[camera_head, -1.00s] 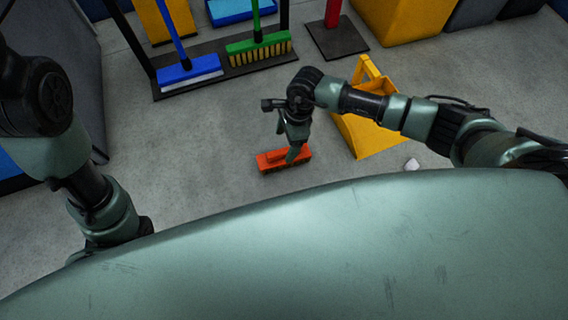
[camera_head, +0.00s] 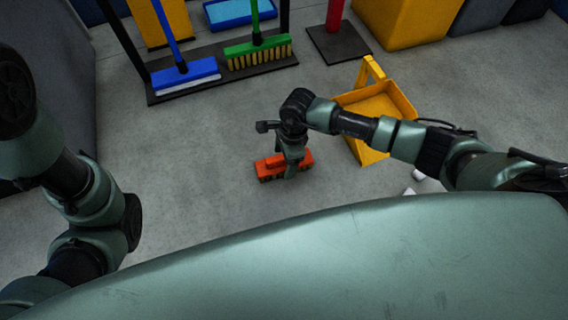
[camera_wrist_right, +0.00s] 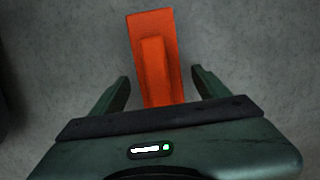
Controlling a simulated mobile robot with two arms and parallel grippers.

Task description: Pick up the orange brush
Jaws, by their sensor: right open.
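The orange brush (camera_head: 266,168) lies on the grey floor in the middle of the head view, its bristles at the front edge. My right gripper (camera_head: 290,170) is right over it and hides part of it. In the right wrist view the orange brush (camera_wrist_right: 153,55) runs lengthwise between the two fingers of my open right gripper (camera_wrist_right: 158,90). There is a gap on each side, and its near end is hidden by the gripper body. In the head view my left arm shows at the left edge, but its gripper is not visible.
A yellow dustpan-like container (camera_head: 380,105) stands just right of the brush. A blue broom (camera_head: 185,76) and a green broom (camera_head: 258,52) stand on a dark rack base behind. A small white piece (camera_head: 409,192) lies to the right. The floor left of the brush is clear.

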